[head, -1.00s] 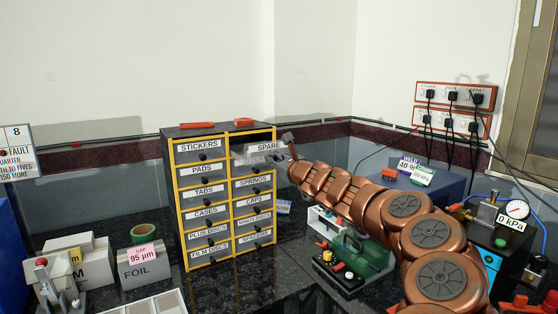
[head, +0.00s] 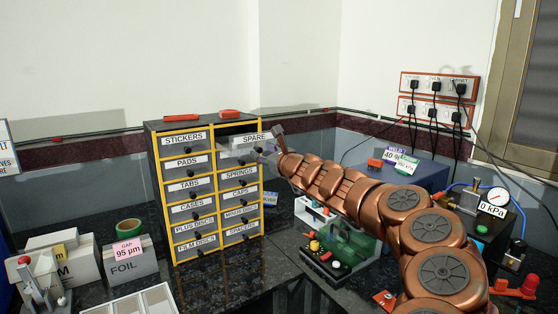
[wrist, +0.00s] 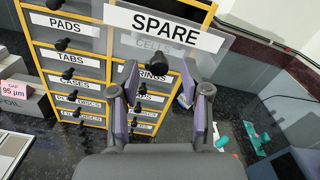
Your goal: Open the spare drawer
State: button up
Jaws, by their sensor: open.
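The spare drawer (head: 240,148) is in the top right of the yellow-framed drawer cabinet (head: 204,128). It stands pulled out, with dark open space showing above and behind its front. Its white SPARE label (wrist: 165,25) fills the top of the wrist view. Its dark round knob (wrist: 161,64) lies between the fingers of my gripper (wrist: 160,82). My gripper is open, one finger on each side of the knob. Whether a finger touches the knob I cannot tell. In the head view my gripper (head: 277,146) is at the drawer's right front, its fingers partly hidden.
The other labelled drawers look shut, including SPRINGS (head: 240,172) just below. Red items (head: 229,113) lie on the cabinet. A green device (head: 340,240) stands to its right, a foil box (head: 128,262) to its left. Dark counter lies in front.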

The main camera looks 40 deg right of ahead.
jog(key=s+a, duration=0.1)
jog(key=s, duration=0.9)
jog(key=shift+a, duration=0.1)
dwell(0.6)
